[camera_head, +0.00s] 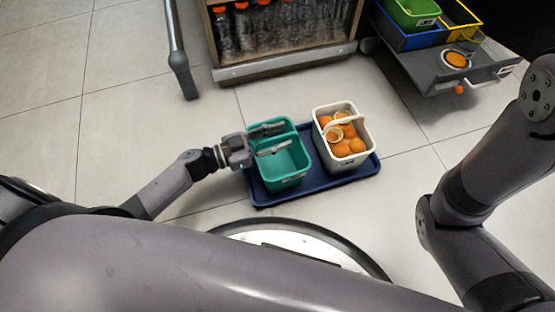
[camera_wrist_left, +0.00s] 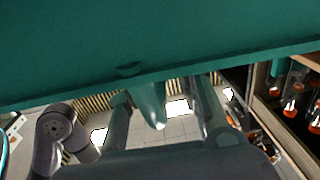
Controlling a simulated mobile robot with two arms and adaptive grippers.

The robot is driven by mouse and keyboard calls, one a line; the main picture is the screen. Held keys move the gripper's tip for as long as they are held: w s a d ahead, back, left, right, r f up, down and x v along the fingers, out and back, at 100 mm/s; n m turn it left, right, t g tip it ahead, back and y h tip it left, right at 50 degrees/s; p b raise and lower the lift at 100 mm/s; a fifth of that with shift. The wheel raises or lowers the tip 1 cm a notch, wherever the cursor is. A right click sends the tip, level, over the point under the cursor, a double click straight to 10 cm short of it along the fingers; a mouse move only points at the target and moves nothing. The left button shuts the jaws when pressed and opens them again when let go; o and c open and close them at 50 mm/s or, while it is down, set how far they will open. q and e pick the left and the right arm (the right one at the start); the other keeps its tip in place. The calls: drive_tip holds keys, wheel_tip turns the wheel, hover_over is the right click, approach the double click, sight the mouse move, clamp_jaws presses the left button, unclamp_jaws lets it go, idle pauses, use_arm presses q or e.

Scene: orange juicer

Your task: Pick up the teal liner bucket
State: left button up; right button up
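The teal liner bucket (camera_head: 283,165) stands upright on the left half of a dark blue tray on the floor. My left gripper (camera_head: 271,139) reaches in from the left over the bucket's left rim. Its two grey fingers are spread apart above the bucket's opening, one farther back and one nearer. In the left wrist view the bucket's teal wall (camera_wrist_left: 130,45) fills the top, very close. A teal piece, perhaps the handle, shows between the spread fingers (camera_wrist_left: 165,110); contact cannot be told. My right arm is at the right, its gripper out of view.
A white basket (camera_head: 367,162) of oranges stands on the tray (camera_head: 264,200) close right of the bucket. A shelf with bottles (camera_head: 285,35) stands behind. A grey drawer (camera_head: 440,85) with crates juts out at back right. The floor left of the tray is clear.

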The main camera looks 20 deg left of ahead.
use_arm(q)
drive_tip(key=shift+c, duration=0.2)
clamp_jaws()
idle(0.6)
